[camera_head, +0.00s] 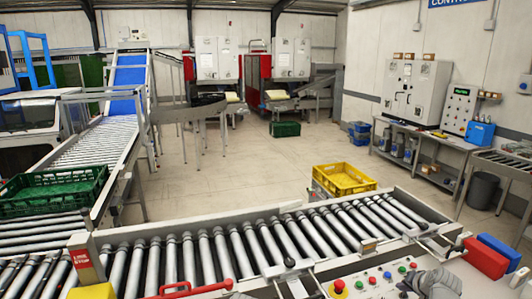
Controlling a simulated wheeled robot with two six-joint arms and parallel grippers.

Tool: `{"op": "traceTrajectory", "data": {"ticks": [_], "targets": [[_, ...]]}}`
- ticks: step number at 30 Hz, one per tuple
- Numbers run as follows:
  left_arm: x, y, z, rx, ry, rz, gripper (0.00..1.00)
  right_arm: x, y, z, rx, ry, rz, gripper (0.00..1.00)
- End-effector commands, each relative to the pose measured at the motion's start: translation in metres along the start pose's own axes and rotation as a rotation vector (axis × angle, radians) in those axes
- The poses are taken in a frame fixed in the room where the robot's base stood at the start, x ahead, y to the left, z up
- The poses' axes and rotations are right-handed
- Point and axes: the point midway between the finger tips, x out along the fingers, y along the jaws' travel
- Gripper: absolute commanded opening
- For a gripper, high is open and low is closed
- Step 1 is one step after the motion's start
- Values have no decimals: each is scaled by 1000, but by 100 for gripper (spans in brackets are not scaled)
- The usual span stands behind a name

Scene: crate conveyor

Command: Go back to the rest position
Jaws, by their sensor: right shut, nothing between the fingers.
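My right gripper (408,286) shows at the bottom edge, right of centre. It is grey, shut and empty, over the control panel (345,276) with its coloured buttons. The rest of that arm is mostly cut off by the frame edge. My left gripper is not in view.
A roller conveyor (205,252) runs across the front. A green crate (52,194) sits on rollers at the left, and a yellow crate (344,179) stands beyond the conveyor. Red (486,258) and blue (499,250) boxes lie right of the panel. The floor (240,170) beyond is mostly clear.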

Motion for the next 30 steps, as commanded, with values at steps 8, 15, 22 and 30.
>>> {"op": "traceTrajectory", "data": {"ticks": [8,15,22,30], "targets": [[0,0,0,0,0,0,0,9,-58,74,-173,-157,10,0],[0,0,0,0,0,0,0,3,-116,179,-422,-358,43,0],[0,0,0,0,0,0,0,-31,-151,296,-738,-565,122,0],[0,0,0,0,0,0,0,-75,-156,377,-1013,-703,224,0]]}}
